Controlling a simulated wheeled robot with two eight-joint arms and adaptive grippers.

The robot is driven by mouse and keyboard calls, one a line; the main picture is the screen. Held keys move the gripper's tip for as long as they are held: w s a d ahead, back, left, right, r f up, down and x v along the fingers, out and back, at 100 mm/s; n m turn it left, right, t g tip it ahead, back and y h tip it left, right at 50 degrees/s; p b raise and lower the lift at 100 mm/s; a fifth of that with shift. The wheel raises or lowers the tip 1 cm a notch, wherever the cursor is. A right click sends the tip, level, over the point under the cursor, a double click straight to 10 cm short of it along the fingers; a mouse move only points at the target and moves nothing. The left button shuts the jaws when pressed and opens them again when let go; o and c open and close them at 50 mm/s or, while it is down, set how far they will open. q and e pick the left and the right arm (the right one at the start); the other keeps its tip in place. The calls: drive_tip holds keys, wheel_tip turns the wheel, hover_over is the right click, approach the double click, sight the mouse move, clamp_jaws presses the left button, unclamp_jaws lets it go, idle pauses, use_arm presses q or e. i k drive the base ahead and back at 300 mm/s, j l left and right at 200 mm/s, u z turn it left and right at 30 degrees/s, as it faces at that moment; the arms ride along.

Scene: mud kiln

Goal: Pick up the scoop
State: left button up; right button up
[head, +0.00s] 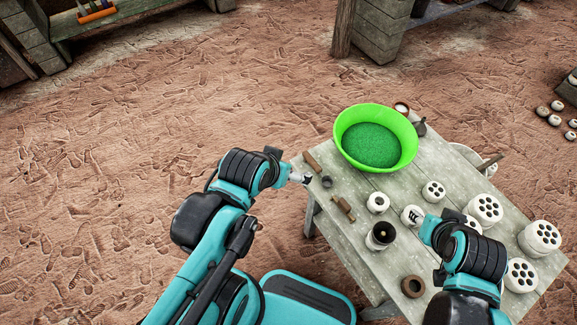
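No scoop can be made out for certain. A short brown wooden piece (312,161) and a small dark round piece (327,182) lie at the table's left edge; they could be its handle and bowl, or separate things. A brown wooden tool (343,208) lies a little nearer. My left gripper (305,178) is at the table's left edge, beside the dark piece and apart from the green bowl. Its fingers are too small to read. My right gripper (412,215) is over the table's middle, among white cylinders, its fingers unclear against them.
A bright green bowl (348,128) of green granules stands on the grey wooden table (345,235). White cylinders with holes (485,208), a dark-topped jar (381,236) and a brown ring (413,286) crowd the right and near parts. Open dirt floor (110,190) lies left.

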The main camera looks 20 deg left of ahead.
sight(327, 182)
drive_tip(key=u, duration=0.45)
drive_tip(key=i+j+z, duration=0.15)
drive_tip(key=j+z, duration=0.2)
drive_tip(key=j, duration=0.15)
drive_tip(key=i+j+z, duration=0.15)
drive_tip(key=j+z, duration=0.2)
drive_tip(key=j, duration=0.15)
drive_tip(key=j+z, duration=0.3)
drive_tip(key=j, duration=0.2)
